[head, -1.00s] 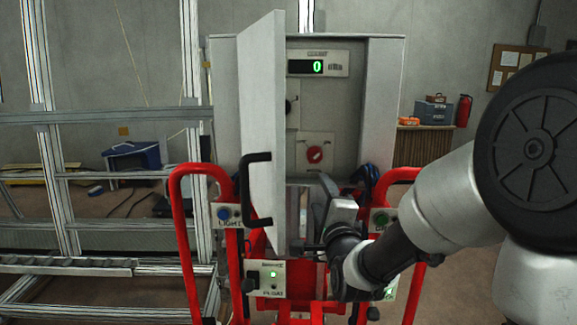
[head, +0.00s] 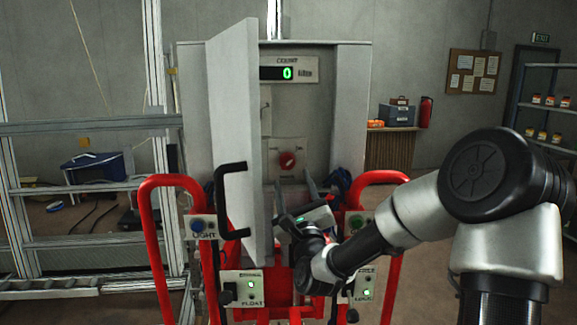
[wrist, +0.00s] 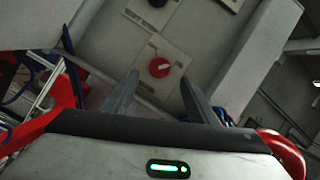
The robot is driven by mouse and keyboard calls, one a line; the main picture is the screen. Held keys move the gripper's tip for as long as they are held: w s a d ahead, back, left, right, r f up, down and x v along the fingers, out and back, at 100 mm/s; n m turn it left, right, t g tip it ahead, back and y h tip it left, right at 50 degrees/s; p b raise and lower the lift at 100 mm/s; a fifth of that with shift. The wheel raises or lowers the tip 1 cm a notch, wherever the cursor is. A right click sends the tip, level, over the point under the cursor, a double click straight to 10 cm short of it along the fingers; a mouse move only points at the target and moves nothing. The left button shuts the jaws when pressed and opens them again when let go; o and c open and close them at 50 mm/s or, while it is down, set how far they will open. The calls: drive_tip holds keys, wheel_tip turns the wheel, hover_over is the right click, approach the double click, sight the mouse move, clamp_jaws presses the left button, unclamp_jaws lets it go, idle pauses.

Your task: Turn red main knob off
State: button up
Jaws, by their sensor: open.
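The red main knob (head: 287,160) sits on a light square plate inside the open grey cabinet (head: 345,110). It also shows in the wrist view (wrist: 159,68), beyond my fingertips and between their directions. My gripper (head: 294,187) is below and in front of the knob in the head view, with its fingers pointing up towards it. In the wrist view the two fingers (wrist: 160,82) are spread apart with nothing between them. They appear apart from the knob.
The cabinet door (head: 235,140) stands open to the left, with a black handle (head: 230,200). Red tubular rails (head: 150,230) flank the cabinet. Button boxes labelled LIGHT (head: 200,227) and FLOAT (head: 243,290) are mounted below. A display above the knob reads 0.

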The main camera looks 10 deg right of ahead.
sight(288, 166)
drive_tip(key=p+x, duration=0.1)
drive_tip(key=x, duration=0.6)
drive_tip(key=shift+w, duration=0.1)
drive_tip(key=c, duration=1)
